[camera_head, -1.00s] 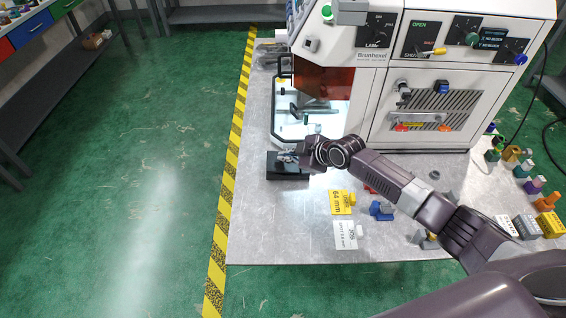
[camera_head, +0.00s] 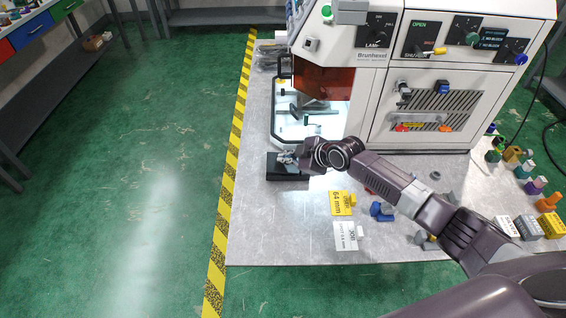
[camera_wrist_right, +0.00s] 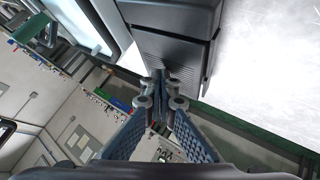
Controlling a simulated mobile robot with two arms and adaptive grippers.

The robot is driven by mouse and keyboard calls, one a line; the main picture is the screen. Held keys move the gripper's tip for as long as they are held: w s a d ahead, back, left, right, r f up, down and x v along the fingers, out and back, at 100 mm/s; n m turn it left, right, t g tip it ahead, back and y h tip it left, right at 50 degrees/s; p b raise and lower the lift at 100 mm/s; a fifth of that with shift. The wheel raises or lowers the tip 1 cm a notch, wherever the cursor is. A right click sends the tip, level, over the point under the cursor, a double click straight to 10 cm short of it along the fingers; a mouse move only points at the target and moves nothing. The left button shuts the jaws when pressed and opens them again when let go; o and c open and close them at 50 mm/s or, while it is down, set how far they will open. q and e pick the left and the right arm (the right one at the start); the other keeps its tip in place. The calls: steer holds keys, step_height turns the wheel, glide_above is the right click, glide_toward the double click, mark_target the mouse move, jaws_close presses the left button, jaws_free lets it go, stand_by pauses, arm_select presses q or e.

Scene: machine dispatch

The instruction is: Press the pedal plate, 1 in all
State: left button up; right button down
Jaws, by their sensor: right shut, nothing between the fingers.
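The pedal plate (camera_head: 272,169) is a low black block on the metal surface in front of the machine's opening. In the right wrist view its dark ribbed face (camera_wrist_right: 165,45) fills the upper middle. My right gripper (camera_head: 287,157) is over the pedal, with its fingers shut and empty. In the right wrist view its fingertips (camera_wrist_right: 162,97) are together at the ribbed face, close to or touching it; I cannot tell which. The gripper hides part of the pedal in the head view. My left gripper is not in view.
The white machine (camera_head: 420,100) stands behind the pedal, its lit opening beside an orange window (camera_head: 325,80). A yellow tag (camera_head: 342,203) and a white tag (camera_head: 345,236) lie on the metal surface below my arm. Several coloured blocks lie at right. Green floor is clear at left.

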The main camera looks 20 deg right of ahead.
steer(key=shift+s+f+b, duration=0.15)
steer(key=shift+f+b, duration=0.15)
steer(key=shift+f, duration=0.3)
stand_by(0.3)
steer(key=shift+d+r+p, duration=0.15)
steer(key=shift+r+p, duration=0.6)
steer(key=shift+r, duration=0.35)
steer(key=shift+r+p, duration=0.35)
steer(key=shift+r, duration=0.15)
steer(key=r+p, duration=0.2)
steer(key=r, duration=0.1)
steer(key=r+p, duration=0.1)
steer(key=shift+d+r, duration=0.15)
steer(key=shift+d, duration=0.1)
